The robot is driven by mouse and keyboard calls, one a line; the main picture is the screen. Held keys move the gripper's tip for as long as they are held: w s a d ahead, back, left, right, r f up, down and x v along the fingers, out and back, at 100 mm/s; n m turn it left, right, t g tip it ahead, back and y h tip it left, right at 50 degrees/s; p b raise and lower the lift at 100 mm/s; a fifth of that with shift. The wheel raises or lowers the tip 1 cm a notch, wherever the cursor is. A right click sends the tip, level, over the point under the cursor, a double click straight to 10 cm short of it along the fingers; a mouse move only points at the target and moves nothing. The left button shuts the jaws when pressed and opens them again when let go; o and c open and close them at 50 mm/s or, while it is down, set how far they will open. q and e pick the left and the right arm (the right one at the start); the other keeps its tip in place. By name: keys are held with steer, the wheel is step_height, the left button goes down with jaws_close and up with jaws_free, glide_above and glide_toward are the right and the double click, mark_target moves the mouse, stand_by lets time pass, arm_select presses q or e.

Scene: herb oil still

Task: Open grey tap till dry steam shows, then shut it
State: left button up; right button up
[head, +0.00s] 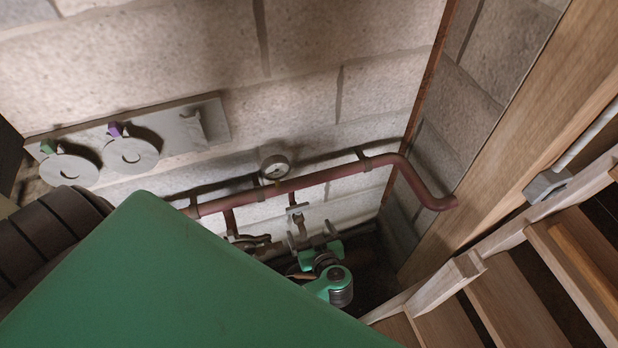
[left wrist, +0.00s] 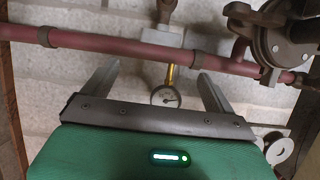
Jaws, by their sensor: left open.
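A grey block-shaped fitting (left wrist: 160,37), which looks like the grey tap, sits at the dark red pipe (left wrist: 95,48) in the left wrist view. In the head view it seems to be the small grey piece (head: 297,210) below the pipe. Its handle position cannot be told. My left gripper (left wrist: 158,70) is open and empty, its fingers apart and pointing at the pipe; in the head view the gripper (head: 314,232) is just below the fitting. I cannot tell if it touches anything. No steam shows. My right gripper is not in view.
A round gauge (head: 274,166) stands above the pipe. A dark valve body (left wrist: 285,30) is beside the fitting. A wall plate (head: 213,116) carries discs with green and purple tabs. Wooden steps (head: 510,295) rise at the right. A large green surface fills the lower left.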

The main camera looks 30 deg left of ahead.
mark_target(298, 206)
arm_select(q)
steer(key=p+x, duration=0.1)
steer(key=x, duration=1.2)
steer(key=shift+w+a, duration=0.1)
steer(key=shift+a, duration=0.05)
steer(key=c, duration=1)
